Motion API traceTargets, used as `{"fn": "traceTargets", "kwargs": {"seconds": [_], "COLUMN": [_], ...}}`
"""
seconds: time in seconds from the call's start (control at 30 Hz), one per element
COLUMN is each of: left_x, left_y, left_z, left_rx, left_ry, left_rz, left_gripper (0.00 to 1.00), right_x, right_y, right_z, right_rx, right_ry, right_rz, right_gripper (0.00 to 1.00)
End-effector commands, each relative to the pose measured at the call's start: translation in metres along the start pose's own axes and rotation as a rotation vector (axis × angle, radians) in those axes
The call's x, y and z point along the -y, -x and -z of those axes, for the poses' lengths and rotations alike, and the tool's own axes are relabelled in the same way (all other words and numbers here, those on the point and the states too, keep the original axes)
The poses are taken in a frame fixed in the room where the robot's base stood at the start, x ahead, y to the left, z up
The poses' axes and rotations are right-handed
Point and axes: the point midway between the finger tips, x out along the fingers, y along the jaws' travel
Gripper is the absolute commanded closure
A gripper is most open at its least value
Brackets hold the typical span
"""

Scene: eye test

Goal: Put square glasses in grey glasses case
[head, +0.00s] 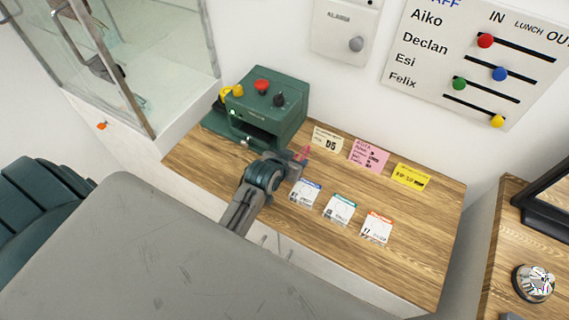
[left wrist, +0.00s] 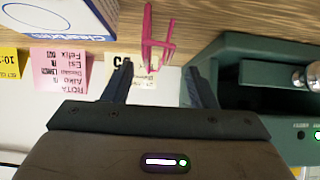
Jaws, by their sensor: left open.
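My left gripper (head: 287,158) is over the wooden counter, in front of the green machine. In the left wrist view its two dark fingers (left wrist: 157,75) are apart, with nothing gripped. A thin pink frame-like thing (left wrist: 158,45) shows just beyond and between the fingertips, beside the green machine. It may be the square glasses, but its full shape is unclear. In the head view it is a small pinkish-red shape (head: 301,153) at the fingertips. I see no grey glasses case in either view. My right gripper is out of view.
The green machine (head: 265,105) stands left of the gripper. Cream (head: 327,139), pink (head: 369,155) and yellow (head: 411,177) notes lie along the counter's back. White packs (head: 340,209) sit in front of them. A white-and-blue box (left wrist: 55,20) is close in the wrist view. The counter's right is clear.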

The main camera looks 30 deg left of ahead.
Motion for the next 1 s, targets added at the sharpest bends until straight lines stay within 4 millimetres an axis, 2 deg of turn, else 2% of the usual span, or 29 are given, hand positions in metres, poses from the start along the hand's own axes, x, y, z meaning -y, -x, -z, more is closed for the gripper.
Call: {"fn": "traceTargets", "kwargs": {"seconds": [0.1, 0.3, 0.43, 0.47, 0.5, 0.67, 0.83, 1.0], "left_x": [0.0, 0.0, 0.0, 0.0, 0.0, 0.0, 0.0, -0.002], "left_y": [0.025, 0.059, 0.073, 0.074, 0.076, 0.065, 0.039, 0.031], "left_z": [-0.002, -0.001, -0.001, 0.0, 0.001, 0.01, 0.035, 0.067], "left_rx": [-0.001, -0.001, 0.0, 0.0, 0.003, 0.096, 0.355, 0.64], "left_ry": [-0.001, -0.001, -0.001, -0.001, -0.001, 0.0, 0.0, 0.0], "left_rz": [0.0, 0.0, 0.0, 0.0, 0.0, 0.0, -0.001, -0.001], "left_gripper": [0.48, 0.48, 0.48, 0.44, 0.44, 0.44, 0.44, 0.44], "right_x": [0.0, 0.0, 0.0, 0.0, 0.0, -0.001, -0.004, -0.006], "right_y": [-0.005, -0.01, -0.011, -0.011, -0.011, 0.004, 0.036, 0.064], "right_z": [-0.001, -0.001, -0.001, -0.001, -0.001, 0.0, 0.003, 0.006], "right_rx": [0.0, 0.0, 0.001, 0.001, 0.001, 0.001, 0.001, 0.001], "right_ry": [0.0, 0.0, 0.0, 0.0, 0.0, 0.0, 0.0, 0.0], "right_rz": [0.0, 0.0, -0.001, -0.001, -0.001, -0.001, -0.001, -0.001], "right_gripper": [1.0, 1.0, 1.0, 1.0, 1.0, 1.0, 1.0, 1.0]}}
